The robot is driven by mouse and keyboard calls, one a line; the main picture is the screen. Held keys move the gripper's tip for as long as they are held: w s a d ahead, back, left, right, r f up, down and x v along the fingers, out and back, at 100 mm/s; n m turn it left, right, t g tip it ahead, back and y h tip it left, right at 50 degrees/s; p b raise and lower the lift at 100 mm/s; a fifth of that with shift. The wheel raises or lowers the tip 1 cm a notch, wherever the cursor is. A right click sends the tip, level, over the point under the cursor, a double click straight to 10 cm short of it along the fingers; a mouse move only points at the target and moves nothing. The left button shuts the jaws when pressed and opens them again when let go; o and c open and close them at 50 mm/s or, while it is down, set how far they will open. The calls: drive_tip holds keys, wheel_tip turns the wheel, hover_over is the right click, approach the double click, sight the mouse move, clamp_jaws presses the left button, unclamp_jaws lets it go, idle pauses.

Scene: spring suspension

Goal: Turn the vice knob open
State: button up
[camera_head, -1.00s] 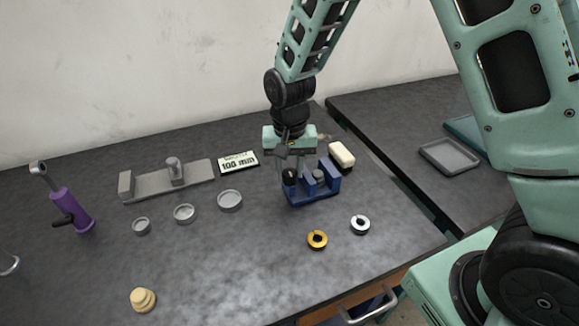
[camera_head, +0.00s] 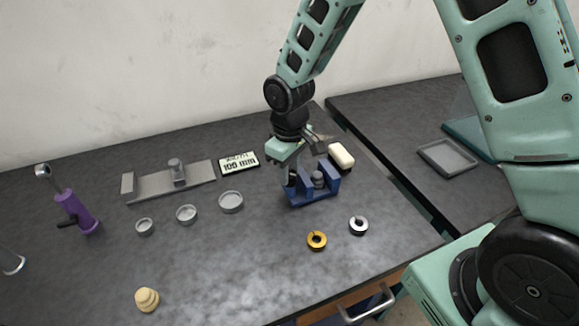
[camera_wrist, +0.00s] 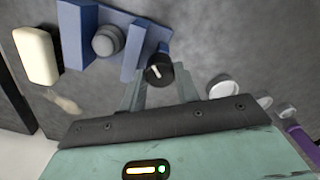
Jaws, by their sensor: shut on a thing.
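The blue vice (camera_head: 314,197) stands on the dark table, with a grey round part (camera_head: 318,178) between its upright jaws. In the wrist view the vice (camera_wrist: 78,38) is at the upper left. Its black knob (camera_wrist: 160,70), with a white mark on top, sits at the vice's end. My gripper (camera_wrist: 160,78) is shut on the knob, with one finger on each side of it. In the head view my gripper (camera_head: 289,176) comes down from above at the vice's left end and hides much of the knob.
A cream block (camera_head: 341,156) stands close behind the vice on the right. A gold ring (camera_head: 317,240) and a silver ring (camera_head: 358,225) lie in front. Several shallow grey dishes (camera_head: 231,202) and a label plate (camera_head: 239,162) are to the left.

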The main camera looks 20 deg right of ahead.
drive_tip(key=n+p, duration=0.1)
drive_tip(key=n, duration=0.3)
drive_tip(key=shift+r+n, duration=0.15)
drive_tip(key=shift+n, duration=0.15)
drive_tip(key=shift+n+p, duration=0.85)
drive_tip(key=shift+n, duration=1.05)
drive_tip(key=o, duration=1)
drive_tip(key=shift+c, duration=0.2)
wheel_tip(320, 180, up, 17)
drive_tip(key=b, duration=0.1)
drive_tip(key=shift+r, duration=0.1)
